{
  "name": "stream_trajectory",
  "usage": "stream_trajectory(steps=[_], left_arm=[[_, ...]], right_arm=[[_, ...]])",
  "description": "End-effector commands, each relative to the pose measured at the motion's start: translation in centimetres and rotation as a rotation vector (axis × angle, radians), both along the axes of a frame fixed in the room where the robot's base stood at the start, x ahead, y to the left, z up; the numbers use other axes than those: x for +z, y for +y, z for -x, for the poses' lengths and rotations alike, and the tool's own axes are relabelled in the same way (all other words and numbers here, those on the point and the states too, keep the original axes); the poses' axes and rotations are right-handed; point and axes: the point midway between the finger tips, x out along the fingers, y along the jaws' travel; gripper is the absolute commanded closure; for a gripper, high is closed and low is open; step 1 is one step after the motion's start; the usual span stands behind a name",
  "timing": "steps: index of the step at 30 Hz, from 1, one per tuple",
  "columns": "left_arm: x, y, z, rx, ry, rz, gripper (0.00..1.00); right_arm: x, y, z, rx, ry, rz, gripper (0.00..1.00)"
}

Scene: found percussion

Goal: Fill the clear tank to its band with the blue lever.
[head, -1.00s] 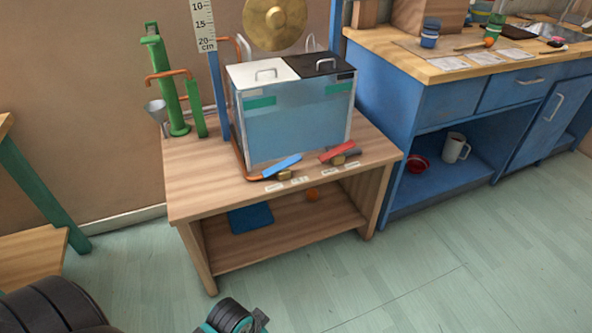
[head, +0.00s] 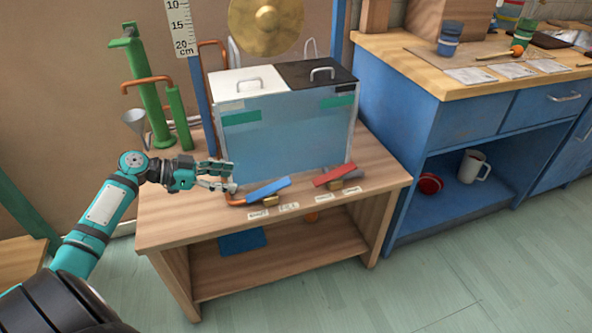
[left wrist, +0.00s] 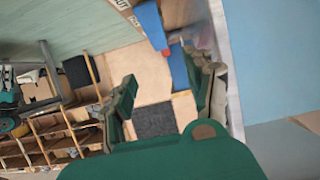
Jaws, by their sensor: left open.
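The clear tank (head: 290,140) stands on the wooden bench, with pale blue liquid inside. Teal band pieces show at its upper left (head: 241,117) and upper right (head: 338,102); I cannot tell exactly how the liquid's top edge sits against them. The blue lever (head: 268,188) lies tilted at the tank's front left, by a brass fitting. The red lever (head: 335,175) is to its right. My left gripper (head: 230,178) is open and empty, just left of the blue lever. Its spread fingers also show in the left wrist view (left wrist: 168,88). My right gripper is out of view.
A green pump (head: 148,90) and a metal funnel (head: 135,121) stand at the bench's left. A brass gong (head: 266,22) hangs behind the tank. The blue cabinet (head: 460,130) stands close on the right. Open floor lies in front of the bench.

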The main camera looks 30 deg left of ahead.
Motion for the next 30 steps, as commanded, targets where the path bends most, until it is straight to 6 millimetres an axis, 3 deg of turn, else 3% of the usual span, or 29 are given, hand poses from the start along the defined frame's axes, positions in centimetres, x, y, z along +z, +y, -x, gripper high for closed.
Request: stream_trajectory(steps=[5, 21, 30], left_arm=[[-0.2, -0.5, -1.1, 0.004, -0.014, 0.006, 0.46], [-4.6, -7.5, -9.1, 0.002, -0.011, 0.009, 0.46], [-6.2, -9.9, -11.9, 0.002, -0.010, 0.006, 0.46]], right_arm=[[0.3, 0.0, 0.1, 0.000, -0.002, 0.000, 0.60], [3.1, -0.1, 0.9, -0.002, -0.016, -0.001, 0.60], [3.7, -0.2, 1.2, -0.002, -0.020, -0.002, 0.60]])
